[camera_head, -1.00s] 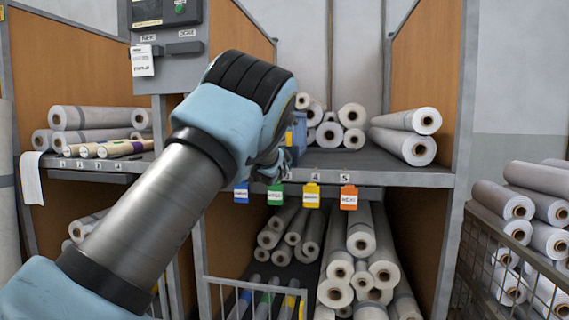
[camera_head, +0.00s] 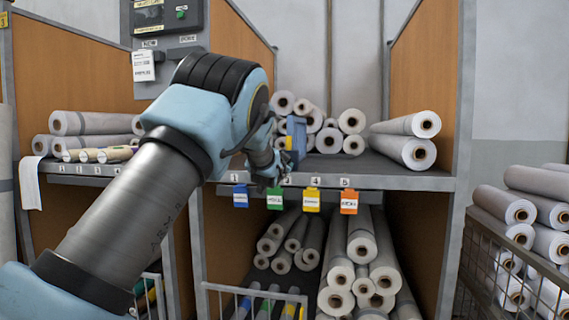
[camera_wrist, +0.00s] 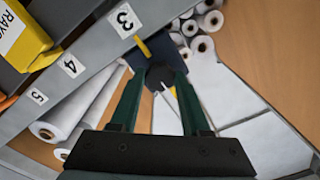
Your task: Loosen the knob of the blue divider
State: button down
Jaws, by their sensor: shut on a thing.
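The blue divider (camera_head: 296,128) stands upright on the shelf in front of the stacked white rolls, with a yellow patch on its side. In the wrist view its dark blue body (camera_wrist: 142,54) is partly hidden behind the knob. The knob (camera_wrist: 160,75) is dark and round, between the tips of the two dark green fingers. My gripper (camera_wrist: 160,84) is shut on the knob. In the head view my gripper (camera_head: 270,170) is at the shelf's front edge, just below and left of the divider, and my arm hides part of that area.
The grey shelf edge (camera_head: 400,182) carries number labels and hanging blue, green, yellow and orange tags. White rolls (camera_head: 405,150) lie at the shelf's right, others below. An orange-brown side panel (camera_head: 425,60) bounds the bay. A wire cage of rolls (camera_head: 510,275) stands at right.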

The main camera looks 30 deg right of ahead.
jog(key=shift+c, duration=1.9)
grip_release()
jog(key=shift+s+a, duration=0.1)
jog(key=b+v, duration=0.1)
jog(key=v, duration=0.9)
jog(key=shift+s+a, duration=0.2)
jog(key=shift+s, duration=0.05)
